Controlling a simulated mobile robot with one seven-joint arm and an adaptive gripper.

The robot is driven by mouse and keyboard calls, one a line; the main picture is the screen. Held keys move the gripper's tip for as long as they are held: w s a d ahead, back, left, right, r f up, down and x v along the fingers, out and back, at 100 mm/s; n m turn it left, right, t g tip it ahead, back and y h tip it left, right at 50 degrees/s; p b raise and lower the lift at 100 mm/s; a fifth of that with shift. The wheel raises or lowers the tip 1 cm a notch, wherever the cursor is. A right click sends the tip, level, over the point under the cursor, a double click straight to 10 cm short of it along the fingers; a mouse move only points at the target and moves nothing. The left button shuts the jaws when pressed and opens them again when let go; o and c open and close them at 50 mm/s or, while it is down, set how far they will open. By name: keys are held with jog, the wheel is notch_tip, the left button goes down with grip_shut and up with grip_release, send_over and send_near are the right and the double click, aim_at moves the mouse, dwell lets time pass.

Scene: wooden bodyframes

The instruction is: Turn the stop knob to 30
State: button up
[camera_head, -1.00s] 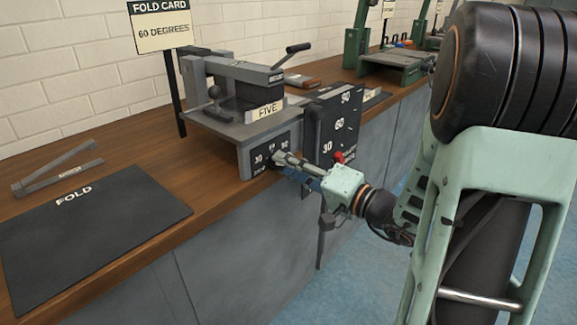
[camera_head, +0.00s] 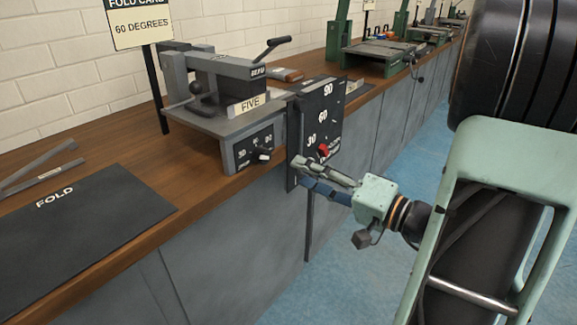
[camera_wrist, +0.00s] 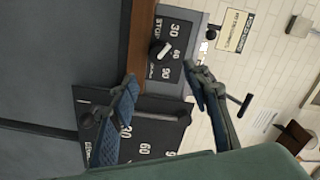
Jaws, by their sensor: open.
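The stop knob (camera_head: 263,155) is a small knob with a pale pointer on a dark dial plate (camera_head: 243,150) on the front of the grey folding machine (camera_head: 222,95). In the wrist view the knob (camera_wrist: 158,50) sits beside the numbers 30, 60 and 90, with "STOP" near the 30. Its pointer looks slanted toward the 30 to 60 side; the exact reading is unclear. My gripper (camera_head: 308,172) is open and empty, right of the knob and apart from it, in front of the black scale board. In the wrist view the fingers (camera_wrist: 160,80) spread below the dial.
The tall black scale board (camera_head: 318,95) marked 30, 60 and 90, with a red pointer (camera_head: 324,150) near 30, stands right beside the dial. A fold card (camera_head: 138,22) reads 60 degrees. A dark FOLD mat (camera_head: 80,235) lies on the wooden bench. Floor in front is clear.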

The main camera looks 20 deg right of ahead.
jog(key=shift+v, duration=1.2)
jog(key=shift+a, duration=0.15)
